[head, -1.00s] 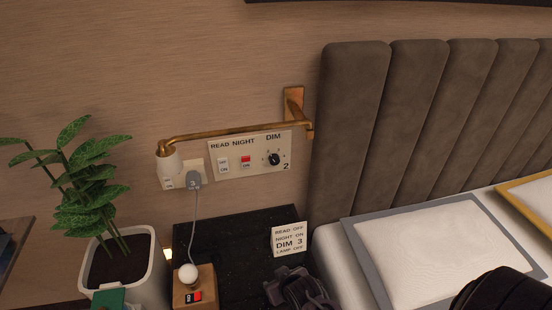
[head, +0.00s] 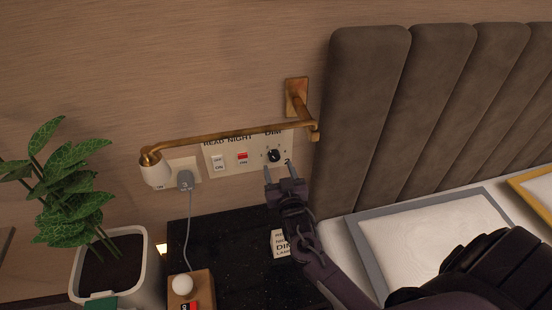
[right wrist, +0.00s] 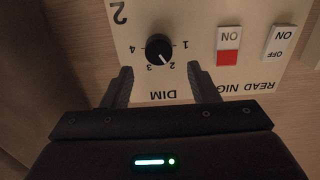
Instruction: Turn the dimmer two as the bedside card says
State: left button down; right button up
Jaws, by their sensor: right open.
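The dimmer knob (head: 274,156) is a small black dial on the right of the wall switch panel (head: 231,158). In the right wrist view the knob (right wrist: 158,48) shows upside down, with numbers 1 to 4 around it; its white mark seems to point near 2. My right gripper (head: 280,175) is open and empty just below and in front of the knob. In the wrist view its fingers (right wrist: 160,74) sit apart on either side of the knob's line, not touching it. The bedside card (head: 279,243) is partly hidden by my right gripper; earlier it read DIM 3. My left gripper is out of view.
A brass lamp arm (head: 230,137) crosses just above the panel. A grey plug (head: 185,180) with a cord is left of it. A plant (head: 70,185) is left; the padded headboard (head: 365,120) is right.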

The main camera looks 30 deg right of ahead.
aim_at(276, 158)
jog(key=x, duration=0.4)
jog(key=shift+d+f, duration=0.1)
jog(key=shift+w, duration=0.15)
jog(key=c, duration=1)
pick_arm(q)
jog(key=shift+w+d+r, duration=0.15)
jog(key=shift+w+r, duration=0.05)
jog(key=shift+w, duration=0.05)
pick_arm(e)
jog(key=shift+o, duration=0.2)
jog(key=m, duration=0.5)
jog(key=shift+f+m, duration=0.1)
jog(key=shift+m, duration=0.2)
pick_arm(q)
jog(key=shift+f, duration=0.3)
pick_arm(e)
jog(key=m, duration=0.6)
jog(key=shift+d, duration=0.15)
